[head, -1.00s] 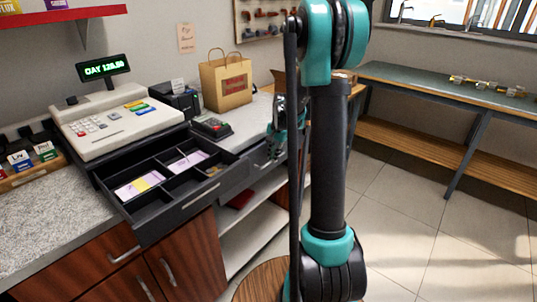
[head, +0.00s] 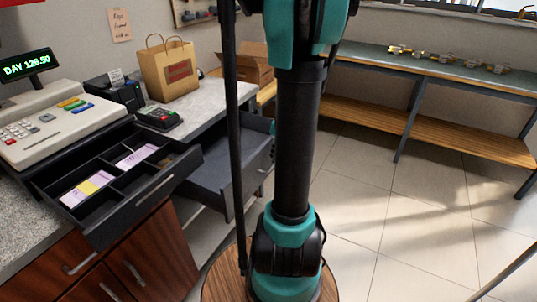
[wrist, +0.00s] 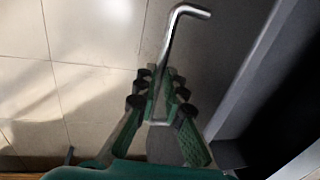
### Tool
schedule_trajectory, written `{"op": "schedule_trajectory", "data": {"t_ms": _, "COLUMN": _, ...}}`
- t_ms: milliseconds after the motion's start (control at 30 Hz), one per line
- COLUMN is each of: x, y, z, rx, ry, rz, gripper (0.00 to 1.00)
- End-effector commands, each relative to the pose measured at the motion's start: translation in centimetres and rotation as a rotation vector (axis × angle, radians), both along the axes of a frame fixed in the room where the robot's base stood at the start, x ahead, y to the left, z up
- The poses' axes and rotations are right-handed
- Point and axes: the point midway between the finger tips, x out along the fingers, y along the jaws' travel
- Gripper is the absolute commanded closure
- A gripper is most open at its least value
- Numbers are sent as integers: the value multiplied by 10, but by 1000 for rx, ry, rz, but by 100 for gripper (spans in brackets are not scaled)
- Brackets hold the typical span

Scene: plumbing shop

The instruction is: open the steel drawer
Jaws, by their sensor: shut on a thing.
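The steel drawer (head: 212,170) is a plain grey drawer below the counter, right of the cash register. It stands pulled out, and its inside looks empty. My gripper (wrist: 159,85) is shut on the drawer's metal bar handle (wrist: 175,38) in the wrist view. The bent end of the bar sticks out past the fingers. The grey drawer front (wrist: 225,45) is beside the fingers. In the head view my arm hides most of the gripper and the handle.
An open cash drawer (head: 150,188) juts out left of the steel drawer, under the cash register (head: 62,120). A paper bag (head: 168,72) and card terminal (head: 160,116) stand on the counter. A workbench (head: 440,75) is at the back right. The tiled floor at right is clear.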

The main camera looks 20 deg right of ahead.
Motion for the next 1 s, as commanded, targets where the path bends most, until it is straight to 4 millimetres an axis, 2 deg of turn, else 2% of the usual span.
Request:
{"op": "schedule_trajectory", "data": {"t_ms": 400, "x": -2, "y": -2, "z": 0, "rx": -1, "ry": -1, "rz": 0, "gripper": 100}}
{"op": "schedule_trajectory", "data": {"t_ms": 433, "x": -2, "y": -2, "z": 0, "rx": 0, "ry": 0, "rz": 0, "gripper": 87}}
{"op": "schedule_trajectory", "data": {"t_ms": 567, "x": -2, "y": -2, "z": 0, "rx": 0, "ry": 0, "rz": 0, "gripper": 71}}
{"op": "schedule_trajectory", "data": {"t_ms": 867, "x": -2, "y": -2, "z": 0, "rx": 0, "ry": 0, "rz": 0, "gripper": 69}}
{"op": "schedule_trajectory", "data": {"t_ms": 1000, "x": -3, "y": -3, "z": 6, "rx": 0, "ry": 0, "rz": 0, "gripper": 69}}
